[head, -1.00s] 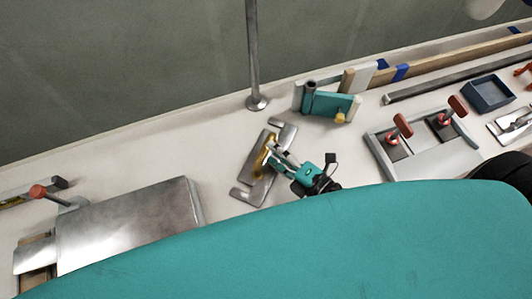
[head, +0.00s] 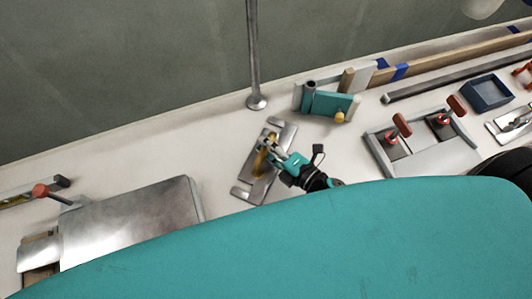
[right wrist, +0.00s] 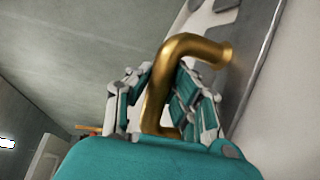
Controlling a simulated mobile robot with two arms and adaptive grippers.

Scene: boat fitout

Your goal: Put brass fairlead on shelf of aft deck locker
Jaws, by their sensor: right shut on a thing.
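The brass fairlead (head: 259,162) is a bent, gold-coloured piece over a grey metal plate with cut-outs (head: 250,192) on the white deck. My right gripper (head: 267,150) is shut on the fairlead. In the right wrist view the fairlead (right wrist: 190,47) rises between the two fingers (right wrist: 165,100) and bends to the right, with the plate behind it. I cannot tell whether it touches the plate. My left gripper is not in view. I cannot make out the locker shelf for certain.
A metal post (head: 254,60) stands behind the plate. A teal block assembly (head: 330,103) and a clamped frame (head: 378,156) lie to the right, with a dark blue tray (head: 487,93) beyond. A large metal box (head: 130,222) is at left. Bare deck lies between box and plate.

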